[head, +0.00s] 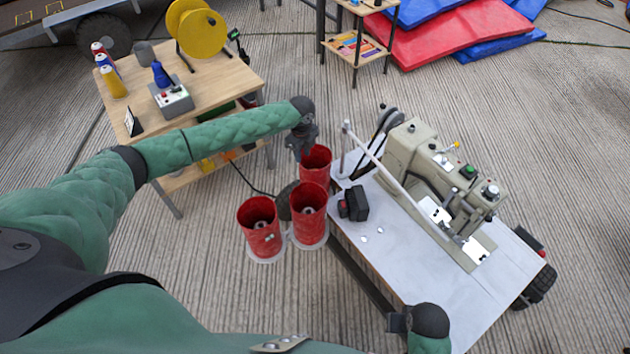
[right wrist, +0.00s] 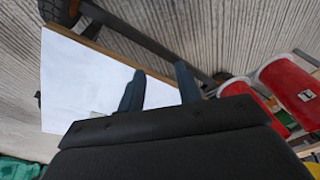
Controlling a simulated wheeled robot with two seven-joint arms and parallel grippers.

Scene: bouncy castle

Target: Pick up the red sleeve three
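Three red sleeves stand in a cluster at the left end of the sewing table: a back one (head: 317,172), a middle one (head: 310,228) and a front left one (head: 262,241). The front left one bears a small mark too small to read, so I cannot tell which is three. My left gripper (head: 301,148) points down at the back sleeve's upper left rim; whether it touches is unclear, and its fingers are too small to judge. My right gripper (right wrist: 161,88) is open and empty by the table's near edge. Red sleeves (right wrist: 291,88) also show in the right wrist view.
The white-topped table (head: 440,300) carries a beige sewing machine (head: 415,150) and a small black box (head: 353,203). A wooden table (head: 225,85) with bottles, a control box (head: 172,98) and a yellow reel (head: 203,33) stands back left. A dark cable lies on the floor.

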